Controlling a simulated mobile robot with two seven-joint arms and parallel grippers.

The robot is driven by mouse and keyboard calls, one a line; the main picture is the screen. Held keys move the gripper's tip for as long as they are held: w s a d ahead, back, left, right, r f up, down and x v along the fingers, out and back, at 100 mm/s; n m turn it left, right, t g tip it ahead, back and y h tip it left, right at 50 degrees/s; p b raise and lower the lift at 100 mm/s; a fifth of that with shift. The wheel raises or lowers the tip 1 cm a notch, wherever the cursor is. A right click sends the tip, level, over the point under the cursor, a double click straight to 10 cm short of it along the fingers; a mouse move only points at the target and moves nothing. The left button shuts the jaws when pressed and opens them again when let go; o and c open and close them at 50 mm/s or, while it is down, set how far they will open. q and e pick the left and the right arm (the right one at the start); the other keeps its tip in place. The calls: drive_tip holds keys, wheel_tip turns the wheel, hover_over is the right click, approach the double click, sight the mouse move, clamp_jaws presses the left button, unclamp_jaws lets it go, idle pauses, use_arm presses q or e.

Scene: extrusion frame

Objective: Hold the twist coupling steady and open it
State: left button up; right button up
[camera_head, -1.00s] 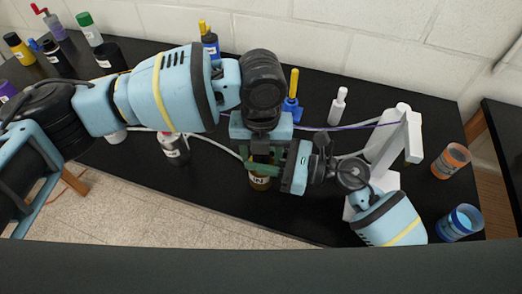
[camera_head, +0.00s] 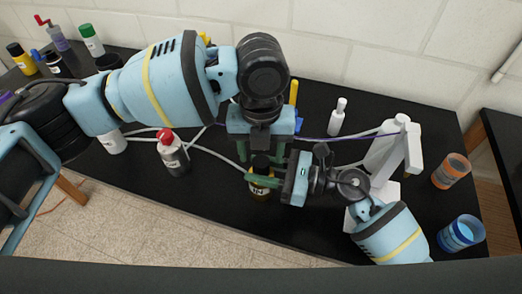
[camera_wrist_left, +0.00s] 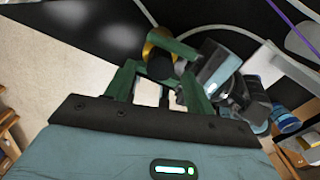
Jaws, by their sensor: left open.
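The twist coupling appears to be the upright, bottle-like amber piece with a label (camera_head: 260,190) and a dark round top, on the black bench. In the left wrist view its dark top (camera_wrist_left: 160,64) shows, with a gold part behind. My left gripper (camera_head: 261,153) points down above it, its green fingers apart; in the left wrist view the open fingers (camera_wrist_left: 158,78) lie to either side of the dark top. My right gripper (camera_head: 264,180) comes from the right, low at the coupling, its green fingers around the body. The contact is partly hidden.
A red-capped bottle (camera_head: 173,152) and a white-capped bottle (camera_head: 112,142) stand left. Cables cross the bench behind the grippers.

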sight(261, 162)
drive_tip(key=o, duration=0.4)
use_arm(q)
drive_tip(key=shift+g, duration=0.3)
wheel_tip(261, 162, down, 4)
drive_tip(key=shift+s+f+b, duration=0.1)
drive_tip(key=shift+s+b, duration=0.05)
drive_tip(key=shift+b, duration=0.65)
use_arm(e)
drive_tip(key=v, duration=0.6)
drive_tip(key=shift+d+f, duration=0.2)
drive_tip(key=shift+d, duration=0.05)
use_arm(q)
drive_tip(key=shift+f, duration=0.25)
use_arm(e)
drive_tip(key=shift+s+d+r, duration=0.15)
drive_tip(key=shift+s+d, duration=0.05)
drive_tip(key=shift+d, duration=0.35)
drive_tip(key=shift+d+r, duration=0.1)
